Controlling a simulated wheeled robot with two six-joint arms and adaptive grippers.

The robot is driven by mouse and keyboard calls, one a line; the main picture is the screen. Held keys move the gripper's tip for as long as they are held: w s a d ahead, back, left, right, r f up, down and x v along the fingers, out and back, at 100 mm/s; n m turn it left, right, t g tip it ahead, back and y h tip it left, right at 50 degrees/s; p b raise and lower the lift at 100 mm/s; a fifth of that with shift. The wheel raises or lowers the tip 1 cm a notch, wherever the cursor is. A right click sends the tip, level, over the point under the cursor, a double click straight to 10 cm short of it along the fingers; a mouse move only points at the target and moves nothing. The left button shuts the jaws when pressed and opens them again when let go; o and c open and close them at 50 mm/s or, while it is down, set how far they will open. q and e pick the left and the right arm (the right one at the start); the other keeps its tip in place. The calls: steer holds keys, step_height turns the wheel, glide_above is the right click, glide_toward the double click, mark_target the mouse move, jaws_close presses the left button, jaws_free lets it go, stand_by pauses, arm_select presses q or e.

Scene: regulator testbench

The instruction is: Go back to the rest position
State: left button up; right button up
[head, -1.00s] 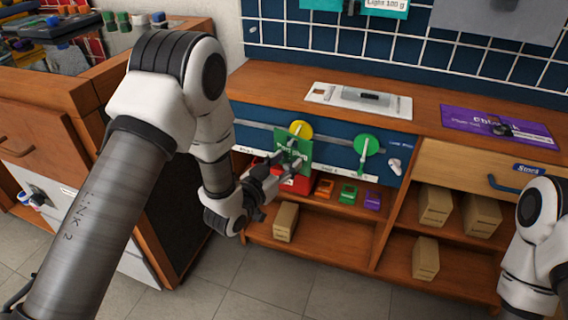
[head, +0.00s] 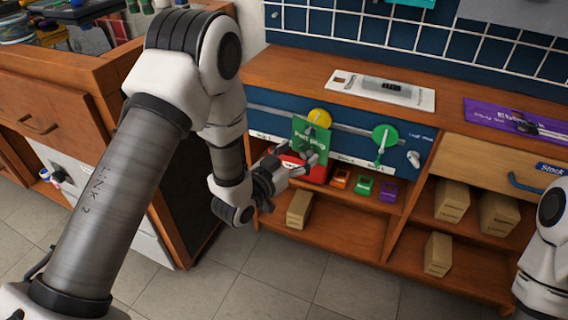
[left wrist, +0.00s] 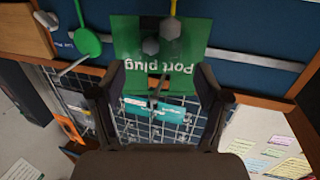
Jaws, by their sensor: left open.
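My left gripper (head: 301,166) is open and empty in front of the bench, at the lower edge of a green "Port plug" card (head: 311,136). In the left wrist view the two fingers of my left gripper (left wrist: 168,88) are spread apart, and the green card (left wrist: 188,52) shows upside down beyond them. Grey hexagonal parts (left wrist: 150,46) show in front of the card. Whether a finger touches the card I cannot tell. My right arm shows at the right edge of the head view, and its gripper is out of the picture.
A yellow disc (head: 320,117) and a green disc (head: 385,137) are on the blue panel. A red box (head: 316,172) and small orange, green and purple items are on the shelf below. Cardboard boxes (head: 299,208) stand lower. A wooden cabinet (head: 50,125) is close on the left. Floor is clear in front.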

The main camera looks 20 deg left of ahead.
arm_select(q)
steer(key=f+v, duration=0.1)
steer(key=v, duration=0.9)
steer(key=s+f+g+y, duration=0.1)
steer(key=s+f+g, duration=0.25)
steer(key=f, duration=0.55)
steer(key=s+f+g+y, duration=0.1)
steer(key=s+f+g, duration=0.3)
steer(key=f, duration=0.5)
steer(key=s+a+f+n+g+y, duration=0.1)
steer(key=s+a+f+n+g, duration=0.1)
steer(key=s+f+g, duration=0.45)
steer(key=s+a+f+n+g+y, duration=0.1)
steer(key=s+f+y, duration=0.15)
steer(key=s, duration=0.65)
step_height(320, 180, up, 29)
steer(key=s+g+p, duration=0.1)
steer(key=s+p, duration=0.1)
steer(key=p, duration=2.7)
steer(key=shift+s+n+g, duration=0.3)
steer(key=shift+n, duration=0.1)
